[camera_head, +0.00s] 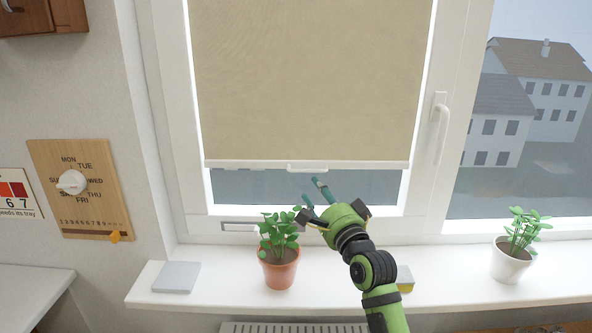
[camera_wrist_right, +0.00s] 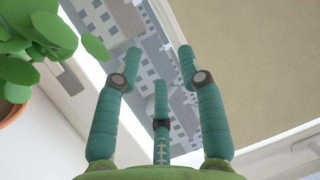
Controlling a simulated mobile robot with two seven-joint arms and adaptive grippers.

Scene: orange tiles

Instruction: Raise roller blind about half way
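The beige roller blind (camera_head: 308,80) hangs low over the left window pane, with a strip of glass bare below it. Its white bottom bar (camera_head: 250,164) carries a small white pull handle (camera_head: 307,168) at the middle. My right gripper (camera_head: 312,190) is just below and in front of the bar, its fingers pointing up and apart from the handle as far as I can tell. In the right wrist view its fingers (camera_wrist_right: 160,60) are spread with nothing between them, and the blind (camera_wrist_right: 240,60) fills the upper right. My left gripper is not in view.
A plant in a terracotta pot (camera_head: 279,270) stands on the white sill (camera_head: 330,293), close left of my right arm. A grey flat block (camera_head: 176,277), a yellow-grey block (camera_head: 404,278) and a white-potted plant (camera_head: 508,262) are also there. A window handle (camera_head: 438,125) juts out right of the blind.

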